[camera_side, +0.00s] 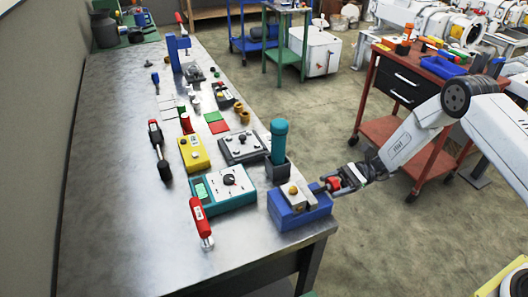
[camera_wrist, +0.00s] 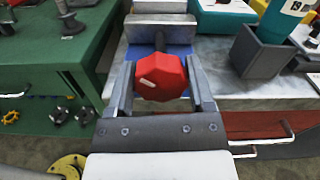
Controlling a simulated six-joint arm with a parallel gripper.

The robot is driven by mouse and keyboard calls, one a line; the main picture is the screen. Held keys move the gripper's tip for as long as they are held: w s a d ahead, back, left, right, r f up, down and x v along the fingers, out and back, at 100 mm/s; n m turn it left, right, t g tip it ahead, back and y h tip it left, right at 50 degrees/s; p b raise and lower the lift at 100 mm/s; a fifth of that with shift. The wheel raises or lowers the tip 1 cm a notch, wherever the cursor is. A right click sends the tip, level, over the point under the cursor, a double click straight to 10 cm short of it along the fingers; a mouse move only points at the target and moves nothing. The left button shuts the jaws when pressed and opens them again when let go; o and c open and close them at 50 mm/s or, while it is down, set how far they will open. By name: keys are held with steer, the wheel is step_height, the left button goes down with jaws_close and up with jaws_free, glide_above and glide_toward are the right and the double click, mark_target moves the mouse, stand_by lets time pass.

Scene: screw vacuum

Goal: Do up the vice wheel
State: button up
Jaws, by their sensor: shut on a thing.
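The vice has a blue body (camera_side: 298,207) and grey jaws, and stands at the near right corner of the steel bench. A small yellowish round piece (camera_side: 293,189) shows on top of it. Its red wheel (camera_side: 333,184) is at the right end, past the bench edge. In the wrist view the red faceted wheel (camera_wrist: 161,77) sits at the end of a dark screw shaft. My gripper (camera_wrist: 161,90) is shut on the wheel, with one grey finger on each side. In the side view my gripper (camera_side: 345,180) reaches the wheel from the right.
A grey holder (camera_side: 278,167) with a teal bottle (camera_side: 279,138) stands just behind the vice. A teal meter box (camera_side: 226,185) and a red-handled tool (camera_side: 200,220) lie to its left. A red cart (camera_side: 380,138) stands behind my arm.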

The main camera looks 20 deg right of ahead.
stand_by(0.3)
steer(key=o, duration=1.2)
steer(key=shift+o, duration=0.2)
